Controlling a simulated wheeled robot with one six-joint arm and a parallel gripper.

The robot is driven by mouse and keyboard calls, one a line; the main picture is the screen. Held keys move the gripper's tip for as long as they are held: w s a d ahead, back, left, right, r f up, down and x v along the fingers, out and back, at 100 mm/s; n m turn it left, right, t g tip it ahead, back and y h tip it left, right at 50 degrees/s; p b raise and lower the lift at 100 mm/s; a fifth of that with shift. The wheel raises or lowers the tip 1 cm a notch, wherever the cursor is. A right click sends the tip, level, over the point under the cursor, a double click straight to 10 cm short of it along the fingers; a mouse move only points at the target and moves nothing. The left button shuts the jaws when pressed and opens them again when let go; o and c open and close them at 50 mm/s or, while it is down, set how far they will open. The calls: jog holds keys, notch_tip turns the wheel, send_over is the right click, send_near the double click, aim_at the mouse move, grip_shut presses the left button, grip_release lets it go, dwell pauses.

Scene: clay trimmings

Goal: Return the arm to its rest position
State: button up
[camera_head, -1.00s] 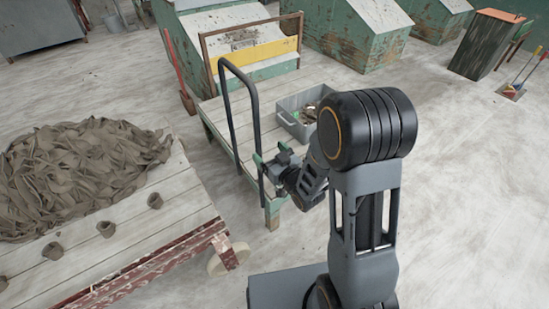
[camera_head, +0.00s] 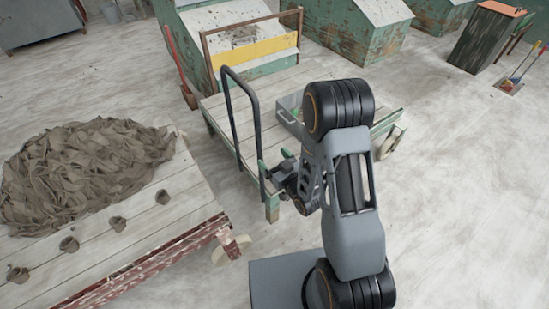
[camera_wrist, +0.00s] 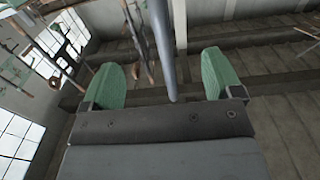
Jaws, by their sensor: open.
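My gripper (camera_head: 275,170) is in the middle of the head view, beside the black push handle (camera_head: 240,130) of the green-legged cart (camera_head: 222,118). Its green fingertips stand apart. The wrist view shows the two green fingers (camera_wrist: 166,80) spread with nothing held between them. A dark bar runs down behind the gap in that view. I cannot tell whether the gripper touches the handle. My arm is folded, with its elbow raised over the cart's right part.
A grey bin (camera_head: 289,108) on the cart is mostly hidden behind my arm. At left, a wooden table (camera_head: 150,228) bears a heap of clay trimmings (camera_head: 85,175) and several small clay pieces. Green bins (camera_head: 350,30) stand behind.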

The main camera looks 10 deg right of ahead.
dwell(0.3)
jog(key=s+d+f+m+g+h+p, duration=0.2)
jog(key=s+d+f+g+h, duration=0.25)
jog(key=f+g+h, duration=0.35)
jog(key=s+d+r+m+g+p, duration=0.1)
jog(key=s+r+g+p, duration=0.1)
jog(key=r, duration=0.7)
jog(key=s+d+r+g+p, duration=0.1)
jog(key=s+r+g+p, duration=0.2)
jog(key=r+p, duration=0.3)
jog(key=s+d+r+m+g+p, duration=0.1)
jog(key=s+r+p, duration=0.3)
jog(key=r, duration=0.9)
jog(key=shift+s+d+r+m+g+p, duration=0.15)
jog(key=shift+s+r+m+g+p, duration=0.25)
jog(key=shift+g, duration=0.4)
jog(key=r+t+p, duration=0.1)
jog(key=r+p, duration=0.1)
jog(key=r, duration=0.3)
jog(key=s+r+t+p, duration=0.1)
jog(key=r+p, duration=0.1)
jog(key=r, duration=0.3)
jog(key=r+p, duration=0.2)
jog(key=r, duration=0.3)
jog(key=shift+s+r+t, duration=0.1)
jog(key=shift+s+t, duration=0.15)
jog(key=shift+t, duration=0.15)
